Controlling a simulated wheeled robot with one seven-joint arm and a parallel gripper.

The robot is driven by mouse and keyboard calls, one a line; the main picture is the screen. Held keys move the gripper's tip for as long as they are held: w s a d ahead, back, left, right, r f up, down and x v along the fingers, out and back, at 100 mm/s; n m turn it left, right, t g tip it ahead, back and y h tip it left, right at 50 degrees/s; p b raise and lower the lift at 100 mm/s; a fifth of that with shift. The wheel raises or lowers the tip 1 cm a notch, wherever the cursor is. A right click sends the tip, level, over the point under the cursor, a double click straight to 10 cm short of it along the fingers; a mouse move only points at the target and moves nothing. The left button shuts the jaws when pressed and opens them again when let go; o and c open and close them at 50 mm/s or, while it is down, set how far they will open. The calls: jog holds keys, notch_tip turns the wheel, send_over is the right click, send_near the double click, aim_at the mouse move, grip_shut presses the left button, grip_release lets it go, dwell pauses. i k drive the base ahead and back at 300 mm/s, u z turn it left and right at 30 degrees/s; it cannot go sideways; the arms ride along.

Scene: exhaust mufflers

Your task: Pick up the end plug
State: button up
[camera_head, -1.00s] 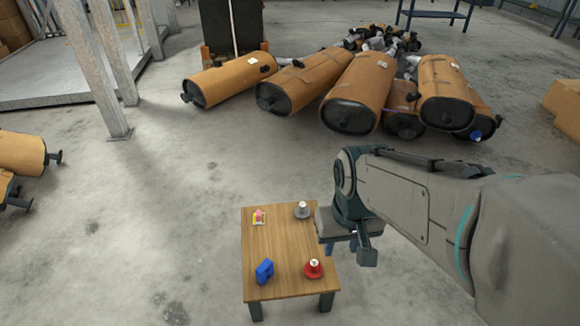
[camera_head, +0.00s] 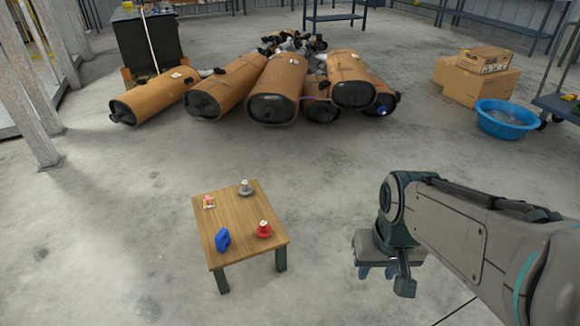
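A small wooden table (camera_head: 228,203) stands on the floor, left of my arm. On it are a grey flanged, plug-like piece (camera_head: 245,188) at the back and a red flanged one (camera_head: 264,229) at the front right. Both have pale tops. I cannot tell for certain which is the end plug. My gripper (camera_head: 376,272) is right of the table and apart from it, pointing down. Two dark fingertips show apart under its grey body, with nothing visible between them. Its far side is hidden.
A blue block-like object (camera_head: 222,240) and a small pink-and-yellow item (camera_head: 208,201) share the table. Several brown mufflers (camera_head: 275,90) lie behind. A blue tub (camera_head: 506,118) and cardboard boxes (camera_head: 480,80) are at the right. Bare floor surrounds the table.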

aim_at(245, 190)
jog(key=z, duration=0.75)
jog(key=i, duration=2.05)
jog(key=u, duration=1)
jog(key=i, duration=0.8)
jog(key=u, duration=1.4)
jog(key=i, duration=0.4)
jog(key=u, duration=0.25)
